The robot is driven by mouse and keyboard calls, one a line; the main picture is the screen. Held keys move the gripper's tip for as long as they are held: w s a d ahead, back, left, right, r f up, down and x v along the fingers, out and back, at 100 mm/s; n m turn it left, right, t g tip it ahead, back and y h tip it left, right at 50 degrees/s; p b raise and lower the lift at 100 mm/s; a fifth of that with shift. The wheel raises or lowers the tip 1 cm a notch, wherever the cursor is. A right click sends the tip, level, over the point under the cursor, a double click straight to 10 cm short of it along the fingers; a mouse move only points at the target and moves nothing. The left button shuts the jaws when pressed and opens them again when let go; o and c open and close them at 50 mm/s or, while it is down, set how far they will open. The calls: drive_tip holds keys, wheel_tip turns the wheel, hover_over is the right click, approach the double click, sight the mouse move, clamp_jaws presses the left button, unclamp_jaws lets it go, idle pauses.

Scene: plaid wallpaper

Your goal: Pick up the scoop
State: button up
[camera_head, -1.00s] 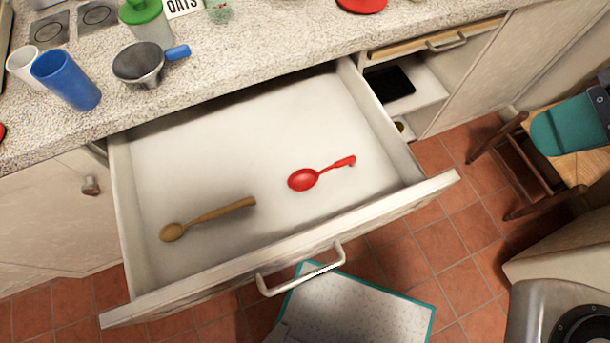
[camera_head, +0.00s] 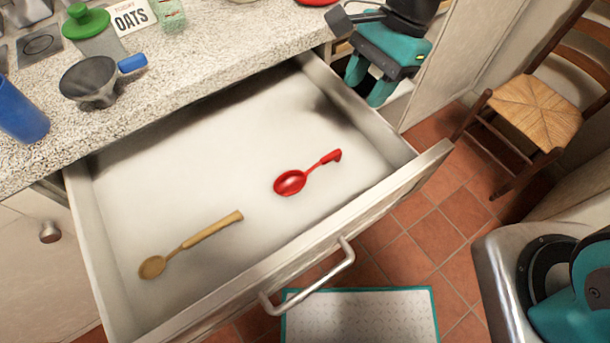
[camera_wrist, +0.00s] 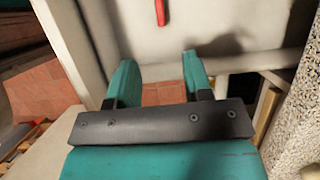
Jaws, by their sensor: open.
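A red spoon-shaped scoop (camera_head: 291,182) lies in the open drawer, right of its middle, its handle pointing to the upper right. In the wrist view the end of its red handle (camera_wrist: 160,12) shows at the top edge, ahead of the fingers. My gripper (camera_head: 367,88) is open and empty, with teal fingers. It is beyond the drawer's right side wall, near the counter edge, well apart from the red scoop. Its two fingers also show in the wrist view (camera_wrist: 160,78).
A wooden spoon (camera_head: 190,245) lies at the drawer's front left. The drawer's right wall (camera_head: 365,115) stands between my gripper and the red scoop. A blue cup (camera_head: 20,112) and green-lidded jar (camera_head: 88,28) stand on the counter. A chair (camera_head: 540,105) is at the right.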

sight(327, 157)
drive_tip(key=b+x, duration=0.1)
drive_tip(key=x, duration=1.6)
drive_tip(key=shift+s+a, duration=0.1)
drive_tip(key=shift+s, duration=0.1)
clamp_jaws()
